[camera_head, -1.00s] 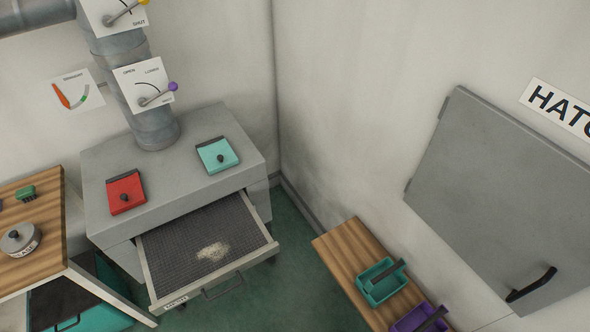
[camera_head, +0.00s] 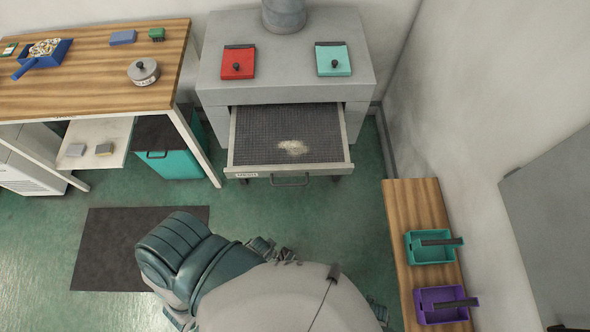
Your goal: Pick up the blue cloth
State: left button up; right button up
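A small flat blue-grey piece (camera_head: 123,37), which looks like the blue cloth, lies on the wooden table (camera_head: 90,85) at the upper left. It lies between a blue pan (camera_head: 45,54) with pale bits in it and a small green brush-like item (camera_head: 157,34). Nothing touches or covers it. My own body fills the bottom middle of the head view. I cannot make out either gripper.
A grey cabinet with red (camera_head: 238,66) and teal (camera_head: 333,62) flaps has an open mesh drawer (camera_head: 255,152). A bench (camera_head: 400,215) holds teal and purple trays. Green floor (camera_head: 340,215) is clear between.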

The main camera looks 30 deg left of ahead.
aim_at(124, 37)
jog(key=u, duration=2.15)
